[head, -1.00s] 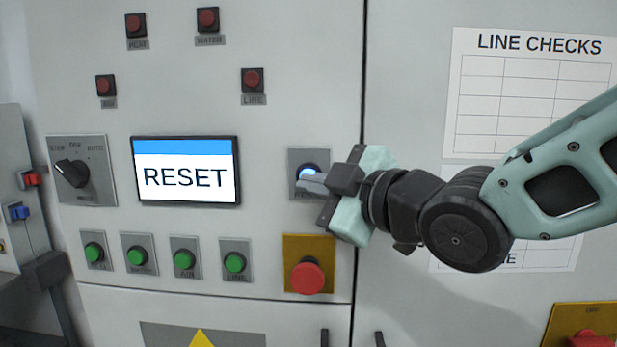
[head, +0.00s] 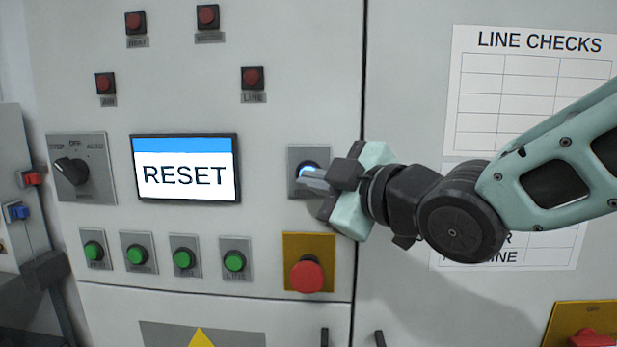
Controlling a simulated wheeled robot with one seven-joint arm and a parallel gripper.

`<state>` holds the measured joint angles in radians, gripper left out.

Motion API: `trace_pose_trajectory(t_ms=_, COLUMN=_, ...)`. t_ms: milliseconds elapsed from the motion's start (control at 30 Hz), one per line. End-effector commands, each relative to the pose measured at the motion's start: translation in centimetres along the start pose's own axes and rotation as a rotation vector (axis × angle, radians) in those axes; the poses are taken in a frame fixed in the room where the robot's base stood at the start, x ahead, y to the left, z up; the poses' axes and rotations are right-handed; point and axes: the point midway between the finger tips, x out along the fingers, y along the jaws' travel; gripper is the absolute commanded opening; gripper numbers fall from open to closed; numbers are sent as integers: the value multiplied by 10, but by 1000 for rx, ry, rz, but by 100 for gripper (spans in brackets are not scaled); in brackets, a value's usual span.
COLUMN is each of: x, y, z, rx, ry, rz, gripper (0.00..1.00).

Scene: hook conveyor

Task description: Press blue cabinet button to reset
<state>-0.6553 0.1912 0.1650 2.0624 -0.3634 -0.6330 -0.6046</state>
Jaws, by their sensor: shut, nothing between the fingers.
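The blue cabinet button (head: 308,168) glows on a grey plate (head: 296,157) to the right of the screen. My gripper (head: 305,178) is shut and empty, its fingertips in front of the button and covering its lower part. I cannot tell whether the fingertips touch it. The screen (head: 186,176) on the cabinet reads RESET under a blue bar.
A red mushroom button (head: 307,276) on a yellow plate sits just below my gripper. Several green buttons (head: 184,258) line up under the screen, and a rotary switch (head: 71,172) is at left. Red lamps (head: 252,78) are above. A checklist sheet (head: 527,95) hangs at right.

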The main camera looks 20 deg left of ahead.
Motion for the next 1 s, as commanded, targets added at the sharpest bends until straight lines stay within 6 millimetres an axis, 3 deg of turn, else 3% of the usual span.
trace_pose_trajectory(t_ms=1000, x=5, y=4, z=3, rx=0, ry=0, rz=-1, gripper=0)
